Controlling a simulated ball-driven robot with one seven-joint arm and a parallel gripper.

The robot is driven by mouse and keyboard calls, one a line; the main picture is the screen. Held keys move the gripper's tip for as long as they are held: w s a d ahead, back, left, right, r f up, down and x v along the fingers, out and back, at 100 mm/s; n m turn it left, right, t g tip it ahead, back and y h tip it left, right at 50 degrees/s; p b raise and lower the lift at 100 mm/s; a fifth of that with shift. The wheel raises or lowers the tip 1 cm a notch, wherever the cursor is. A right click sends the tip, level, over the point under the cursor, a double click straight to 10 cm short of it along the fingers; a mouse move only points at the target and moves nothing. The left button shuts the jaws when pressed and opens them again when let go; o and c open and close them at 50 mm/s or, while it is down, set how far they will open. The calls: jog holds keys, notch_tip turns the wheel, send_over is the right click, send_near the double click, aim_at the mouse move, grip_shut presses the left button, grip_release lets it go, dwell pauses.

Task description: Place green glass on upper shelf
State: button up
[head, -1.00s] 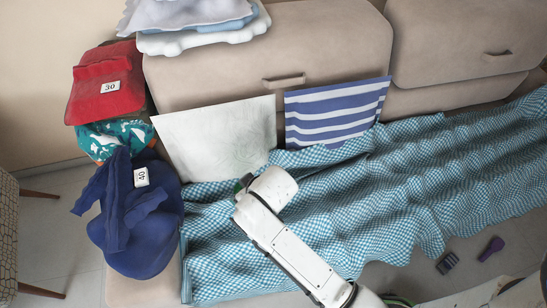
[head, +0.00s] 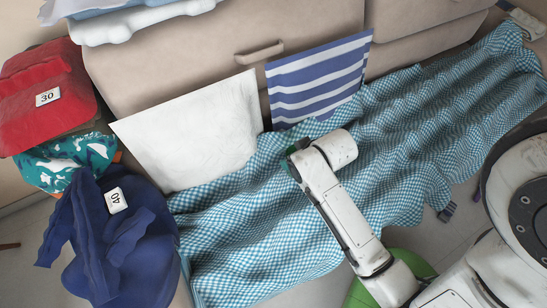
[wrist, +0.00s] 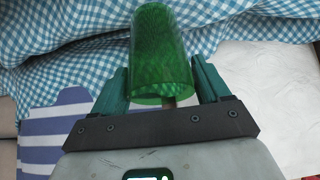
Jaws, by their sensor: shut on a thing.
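The green glass (wrist: 160,45) is see-through and sits between the two teal fingers of my gripper (wrist: 162,78) in the wrist view. My gripper is shut on it, and the glass reaches out past the fingertips. In the head view only a small green bit (head: 290,166) shows at the end of my arm; the fingers are hidden behind my wrist. My arm reaches over the blue checked cloth. No shelf can be made out in either view.
At left are a red pile (head: 45,75) marked 30, a teal pile (head: 65,160) and a blue pile (head: 135,235) marked 40. Folded laundry (head: 140,20) lies on top.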

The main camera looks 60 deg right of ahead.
aim_at(288, 152)
jog(key=w, duration=0.1)
jog(key=w+f, duration=0.2)
jog(key=w, duration=0.1)
jog(key=shift+d+b, duration=0.3)
jog(key=shift+d, duration=0.05)
jog(key=shift+w+a+b+x, duration=0.1)
jog(key=shift+a+b+x, duration=0.25)
jog(key=shift+x, duration=1.35)
jog(key=shift+w+a+b+x, duration=0.15)
jog(key=shift+b+x, duration=0.35)
jog(key=shift+x, duration=1.2)
jog(key=shift+a+b+x, duration=0.3)
jog(key=shift+b+x, duration=0.1)
jog(key=shift+x, duration=1.25)
jog(key=shift+f, duration=0.15)
jog(key=shift+f, duration=0.15)
jog(key=o, duration=1.1)
jog(key=shift+o, duration=0.2)
